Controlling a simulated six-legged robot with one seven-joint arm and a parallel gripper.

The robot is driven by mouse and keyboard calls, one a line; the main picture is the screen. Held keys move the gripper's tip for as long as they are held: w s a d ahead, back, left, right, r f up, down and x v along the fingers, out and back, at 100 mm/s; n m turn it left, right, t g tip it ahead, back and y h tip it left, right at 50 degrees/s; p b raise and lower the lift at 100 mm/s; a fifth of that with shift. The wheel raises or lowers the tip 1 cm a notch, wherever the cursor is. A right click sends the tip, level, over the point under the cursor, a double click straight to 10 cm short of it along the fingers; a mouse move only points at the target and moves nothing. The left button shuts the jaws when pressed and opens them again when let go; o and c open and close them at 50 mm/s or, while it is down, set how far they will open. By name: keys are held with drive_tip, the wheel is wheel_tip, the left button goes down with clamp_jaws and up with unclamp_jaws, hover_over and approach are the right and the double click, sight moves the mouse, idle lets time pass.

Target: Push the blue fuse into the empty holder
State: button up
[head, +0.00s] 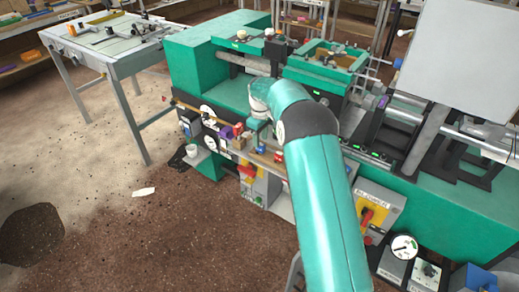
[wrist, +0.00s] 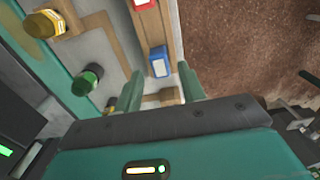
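I see no contact with the fuse. A small blue block, probably this fuse, shows beside my arm in the head view (head: 278,157). I cannot pick out the empty holder for certain.
In the wrist view, a red block (wrist: 144,3) sits farther along the ledge. A yellow-banded knob (wrist: 44,23) and a green knob (wrist: 87,80) stand out from the panel at left. The brown floor (wrist: 235,40) is beyond the ledge. A green machine (head: 228,93) surrounds the work area.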

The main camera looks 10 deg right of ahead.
drive_tip(key=shift+f, duration=1.3)
clamp_jaws()
drive_tip(key=shift+r, duration=0.1)
drive_tip(key=shift+r, duration=2.4)
drive_tip(key=shift+s+f, duration=0.1)
